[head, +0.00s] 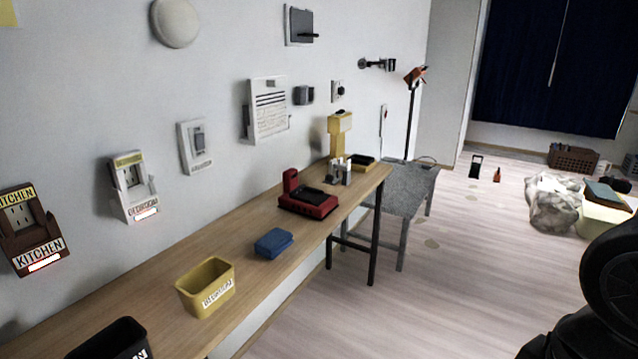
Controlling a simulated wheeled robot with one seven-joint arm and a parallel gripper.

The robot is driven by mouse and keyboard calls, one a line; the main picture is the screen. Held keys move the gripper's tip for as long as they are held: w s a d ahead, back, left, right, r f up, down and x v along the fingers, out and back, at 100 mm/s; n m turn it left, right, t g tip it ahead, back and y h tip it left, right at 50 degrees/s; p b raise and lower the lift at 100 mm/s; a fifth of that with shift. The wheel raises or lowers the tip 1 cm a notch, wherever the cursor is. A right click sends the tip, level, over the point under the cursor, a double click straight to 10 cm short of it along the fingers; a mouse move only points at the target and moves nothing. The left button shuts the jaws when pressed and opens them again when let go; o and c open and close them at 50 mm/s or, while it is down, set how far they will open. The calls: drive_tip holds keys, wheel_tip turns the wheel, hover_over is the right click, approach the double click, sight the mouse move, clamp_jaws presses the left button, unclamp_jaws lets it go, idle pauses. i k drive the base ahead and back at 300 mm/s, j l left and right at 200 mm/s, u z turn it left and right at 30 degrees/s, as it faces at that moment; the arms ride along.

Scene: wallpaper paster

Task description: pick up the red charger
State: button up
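A red charger-like device (308,207) stands on the long wooden table (175,262), towards its far end. It has a low, wide base with a dark top and an upright red part at its back left. Nothing holds it. My gripper is not in view; only dark rounded parts of my own arm show at the lower right, well apart from the table.
A blue block (273,243), a yellow bin (206,288) and a black bin (108,341) stand nearer on the table. Metallic items (339,171) and a yellow dispenser (338,134) stand just beyond the device. A grey table (408,183) adjoins.

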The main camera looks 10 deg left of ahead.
sight(312, 202)
drive_tip(key=i+z, duration=0.1)
drive_tip(key=i, duration=1.3)
drive_tip(key=i+u, duration=1.2)
drive_tip(key=u, duration=0.25)
drive_tip(key=i+u, duration=0.3)
drive_tip(key=k+l, duration=0.05)
